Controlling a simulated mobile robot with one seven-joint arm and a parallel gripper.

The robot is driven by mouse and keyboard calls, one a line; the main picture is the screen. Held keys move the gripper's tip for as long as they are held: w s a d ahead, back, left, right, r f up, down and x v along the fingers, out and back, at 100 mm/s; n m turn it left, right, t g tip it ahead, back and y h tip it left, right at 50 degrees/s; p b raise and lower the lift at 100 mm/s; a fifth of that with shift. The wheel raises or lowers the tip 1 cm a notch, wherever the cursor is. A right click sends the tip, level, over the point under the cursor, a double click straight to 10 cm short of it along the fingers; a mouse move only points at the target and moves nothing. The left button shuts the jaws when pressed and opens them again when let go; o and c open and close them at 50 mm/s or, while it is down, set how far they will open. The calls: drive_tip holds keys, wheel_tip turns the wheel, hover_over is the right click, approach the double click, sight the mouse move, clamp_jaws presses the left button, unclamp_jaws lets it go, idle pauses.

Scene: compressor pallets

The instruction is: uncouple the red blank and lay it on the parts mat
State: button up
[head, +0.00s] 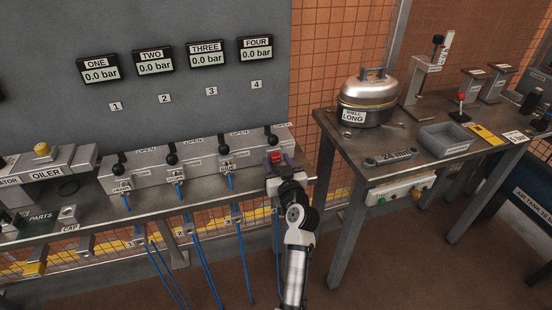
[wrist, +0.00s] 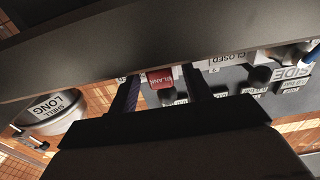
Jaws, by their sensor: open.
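The red blank (head: 275,157) sits at the right end of the valve bench, by station four. In the wrist view the blank (wrist: 160,78), with its name in white, shows between the two dark fingers. My gripper (head: 281,170) is open at the blank, one finger to each side of it. I cannot tell whether either finger touches it. My gripper also shows in the wrist view (wrist: 162,92). A label reading PARTS (head: 40,217) is at the bench's left end; the mat's outline there is hard to make out.
Black-knobbed valves (head: 171,158) line the bench left of my gripper, with blue hoses (head: 198,255) hanging below. The four gauges read 0.0 bar. A side table (head: 345,150) to the right holds a lidded metal pot (head: 368,95) and a grey tray (head: 446,140). Floor between them is clear.

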clamp_jaws()
idle(0.3)
drive_tip(key=shift+s, duration=0.1)
drive_tip(key=shift+b+v, duration=0.9)
drive_tip(key=shift+v, duration=2)
